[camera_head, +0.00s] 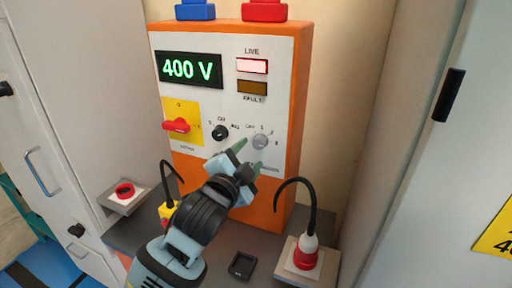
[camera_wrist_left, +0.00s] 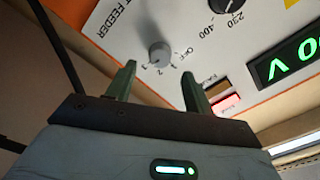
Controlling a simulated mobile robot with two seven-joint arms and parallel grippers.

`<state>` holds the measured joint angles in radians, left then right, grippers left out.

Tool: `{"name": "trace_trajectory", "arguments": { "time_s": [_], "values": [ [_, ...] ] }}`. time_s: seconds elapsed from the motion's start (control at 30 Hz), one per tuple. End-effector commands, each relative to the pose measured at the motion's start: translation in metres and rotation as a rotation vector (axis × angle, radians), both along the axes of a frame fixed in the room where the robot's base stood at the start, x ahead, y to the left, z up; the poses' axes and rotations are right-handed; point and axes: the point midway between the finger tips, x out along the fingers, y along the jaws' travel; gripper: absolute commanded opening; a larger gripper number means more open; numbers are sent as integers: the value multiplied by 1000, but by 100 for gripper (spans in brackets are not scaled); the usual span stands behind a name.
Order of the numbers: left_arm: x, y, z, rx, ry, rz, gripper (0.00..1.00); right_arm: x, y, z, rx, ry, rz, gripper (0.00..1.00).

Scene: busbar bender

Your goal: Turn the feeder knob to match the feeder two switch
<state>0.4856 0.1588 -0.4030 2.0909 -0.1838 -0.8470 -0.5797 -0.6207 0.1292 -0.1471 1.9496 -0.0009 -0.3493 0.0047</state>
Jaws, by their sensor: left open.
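The feeder knob (camera_head: 261,142) is a small grey dial at the lower right of the orange control box's white panel (camera_head: 215,105). In the left wrist view the knob (camera_wrist_left: 159,54) has OFF, 1, 2 and 3 printed around it, with FEEDER lettering beside it. I cannot tell which mark it points to. My left gripper (camera_head: 248,156) is open, its two green fingertips just in front of the panel near the knob. In the left wrist view the knob appears between the fingertips (camera_wrist_left: 159,72), with no visible contact. No separate feeder two switch can be made out. My right gripper is out of view.
A black knob (camera_head: 220,132) and a red rotary switch (camera_head: 178,125) sit left of the feeder knob. The display (camera_head: 189,69) reads 400 V and the LIVE lamp (camera_head: 252,66) is lit. A red plug (camera_head: 307,258) with a black cable stands at the lower right.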

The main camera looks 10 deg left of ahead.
Motion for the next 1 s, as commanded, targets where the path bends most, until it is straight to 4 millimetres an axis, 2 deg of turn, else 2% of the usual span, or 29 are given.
{"name": "trace_trajectory", "arguments": {
  "time_s": [0.1, 0.3, 0.5, 0.73, 0.77, 1.0],
  "values": [
    [19, -4, 1, -2, -1, 0, 52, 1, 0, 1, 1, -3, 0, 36],
    [39, -8, 1, -2, -1, 0, 52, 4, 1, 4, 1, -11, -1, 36],
    [47, -10, 1, -2, -1, -2, 52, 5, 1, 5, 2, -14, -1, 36],
    [47, -9, 0, -2, 0, -1, 52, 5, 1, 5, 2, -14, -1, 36],
    [47, -9, 0, -2, 0, -1, 51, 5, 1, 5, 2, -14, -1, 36],
    [47, -9, 0, -2, 0, -1, 19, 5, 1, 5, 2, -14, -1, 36]
  ]
}}
